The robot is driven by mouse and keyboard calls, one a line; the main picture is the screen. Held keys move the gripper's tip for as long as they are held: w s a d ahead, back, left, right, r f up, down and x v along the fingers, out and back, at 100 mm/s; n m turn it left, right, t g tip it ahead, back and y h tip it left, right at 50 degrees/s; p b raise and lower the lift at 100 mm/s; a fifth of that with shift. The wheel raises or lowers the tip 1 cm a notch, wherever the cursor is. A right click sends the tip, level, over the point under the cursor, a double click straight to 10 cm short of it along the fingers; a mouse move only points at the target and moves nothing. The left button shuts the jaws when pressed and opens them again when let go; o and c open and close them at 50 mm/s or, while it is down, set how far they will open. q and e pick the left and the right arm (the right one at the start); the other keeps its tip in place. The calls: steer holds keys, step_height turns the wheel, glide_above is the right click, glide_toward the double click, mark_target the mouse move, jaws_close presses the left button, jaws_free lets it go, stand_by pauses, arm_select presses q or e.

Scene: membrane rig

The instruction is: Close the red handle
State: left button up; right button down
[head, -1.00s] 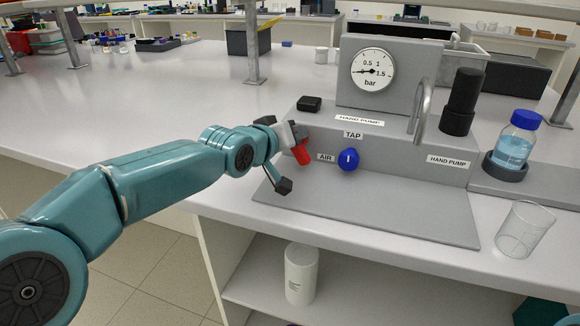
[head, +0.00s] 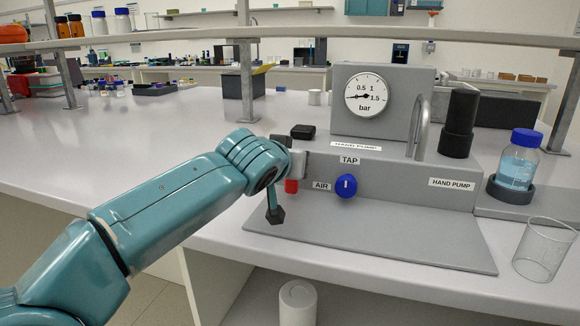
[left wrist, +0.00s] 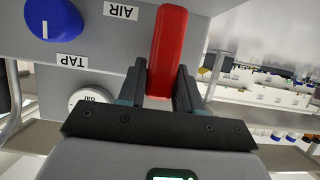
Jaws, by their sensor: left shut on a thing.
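The red handle (head: 291,186) is at the left end of the grey rig's front face, left of the AIR label. In the head view it is mostly hidden behind my left gripper (head: 288,172), and its visible lower end points down. In the left wrist view, the red handle (left wrist: 168,45) lies between the two dark fingers of my left gripper (left wrist: 160,75), which is shut on it. My right gripper is not in view.
The blue tap knob (head: 346,186) is just right of the handle. The pressure gauge (head: 368,96) stands above. A blue-capped bottle (head: 517,160) and a glass beaker (head: 544,248) are at right. The grey base plate (head: 380,240) is clear in front.

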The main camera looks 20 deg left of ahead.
arm_select(q)
steer(key=shift+f, duration=0.25)
steer(key=o, duration=0.8)
steer(key=shift+o, duration=0.8)
steer(key=shift+r, duration=0.15)
steer(key=shift+s, duration=0.1)
steer(key=v, duration=1.6)
steer(key=shift+r, duration=0.15)
steer(key=shift+s, duration=0.1)
